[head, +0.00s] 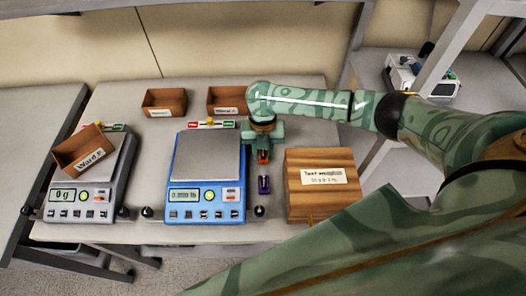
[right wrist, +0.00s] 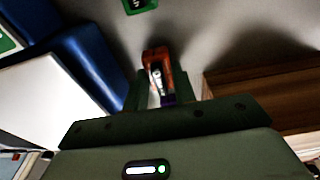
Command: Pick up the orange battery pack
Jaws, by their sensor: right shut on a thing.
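The orange battery pack (head: 263,157) shows as a small orange piece under my right gripper (head: 263,147), between the blue scale and the wooden box. In the right wrist view, the orange battery pack (right wrist: 160,58) sits between the fingers of my right gripper (right wrist: 158,85), which is shut on it. The fingers hide part of it. I cannot tell whether it touches the table. A small purple piece (head: 264,185) shows just in front of it; purple also shows by the fingers in the right wrist view (right wrist: 168,100). My left gripper is not in view.
The blue scale (head: 207,206) stands close left of my right gripper, and a labelled wooden box (head: 321,204) close right. A grey scale (head: 78,205) at left bears a tilted brown bin (head: 85,150). Two brown bins (head: 164,101) (head: 227,99) stand at the back.

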